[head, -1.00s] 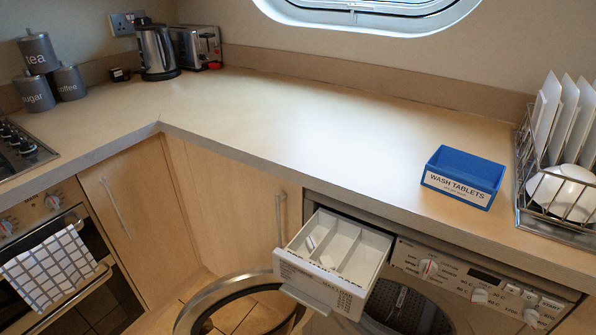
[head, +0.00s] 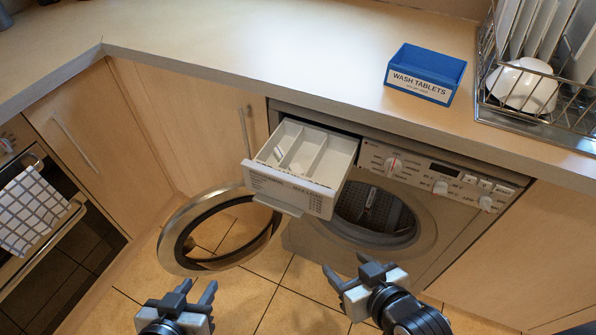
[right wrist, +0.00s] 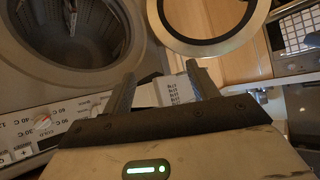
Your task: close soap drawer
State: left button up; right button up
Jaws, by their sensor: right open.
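The soap drawer (head: 300,165) is pulled out of the upper left of the washing machine (head: 420,222). It is white with long compartments, and a small white piece seems to lie in the left one. Its printed front (head: 290,190) faces my grippers. My right gripper (head: 346,266) is open and empty, in front of the machine, below and right of the drawer in the head view. In the right wrist view part of the drawer front (right wrist: 178,90) shows between the spread fingers, apart from them as far as I can tell. My left gripper (head: 197,291) is open and empty at the lower left.
The round machine door (head: 172,240) hangs open below and left of the drawer. A blue wash tablets box (head: 425,72) and a dish rack (head: 535,125) stand on the counter (head: 250,50). The tiled floor is clear around my grippers.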

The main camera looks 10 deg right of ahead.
aim_at(327, 158)
jog(key=z, duration=1)
jog(key=k, duration=1)
jog(key=u, duration=1.05)
jog(key=i, duration=0.5)
jog(key=z, duration=0.05)
